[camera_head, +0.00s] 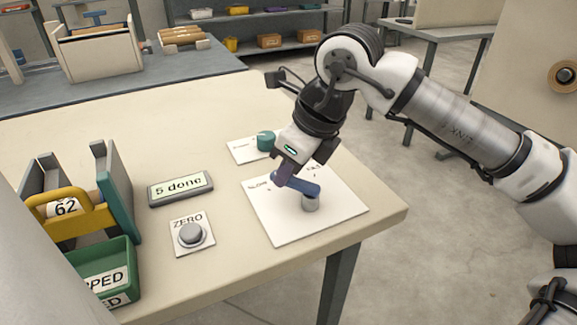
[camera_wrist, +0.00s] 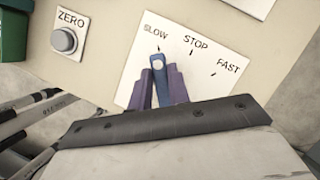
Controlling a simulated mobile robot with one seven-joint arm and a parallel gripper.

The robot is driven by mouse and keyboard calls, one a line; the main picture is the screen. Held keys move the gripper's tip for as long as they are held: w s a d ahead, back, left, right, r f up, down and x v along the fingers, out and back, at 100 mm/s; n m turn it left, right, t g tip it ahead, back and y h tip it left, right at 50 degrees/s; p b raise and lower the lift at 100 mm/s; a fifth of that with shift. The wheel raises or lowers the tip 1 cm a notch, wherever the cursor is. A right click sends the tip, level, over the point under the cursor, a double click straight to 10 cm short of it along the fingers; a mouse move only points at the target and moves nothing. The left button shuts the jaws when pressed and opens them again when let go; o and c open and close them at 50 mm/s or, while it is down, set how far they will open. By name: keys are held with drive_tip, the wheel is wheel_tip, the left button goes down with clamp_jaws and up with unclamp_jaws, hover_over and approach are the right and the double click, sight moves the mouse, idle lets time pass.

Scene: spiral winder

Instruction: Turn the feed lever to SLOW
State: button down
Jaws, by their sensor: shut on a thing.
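The feed lever is a blue bar on a grey post (camera_head: 304,188), standing on a white plate (camera_head: 270,222) near the table's front right corner. In the wrist view the lever (camera_wrist: 157,64) has its tip at the tick under the word SLOW. STOP and FAST are printed further right on the plate. My gripper (camera_head: 281,178) reaches down from the upper right and is shut on the lever's outer end. In the wrist view its purple fingers lie on both sides of the lever. The lever's post is hidden there.
Left of the plate are a grey ZERO button (camera_head: 191,235) and a display reading "5 done" (camera_head: 181,188). A teal knob (camera_head: 266,141) sits behind the plate.

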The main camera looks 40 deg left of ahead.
drive_tip(key=c, duration=1.3)
unclamp_jaws()
drive_tip(key=shift+r, duration=0.1)
drive_tip(key=p+v, duration=0.1)
drive_tip(key=v, duration=1.2)
drive_tip(key=shift+r, duration=0.3)
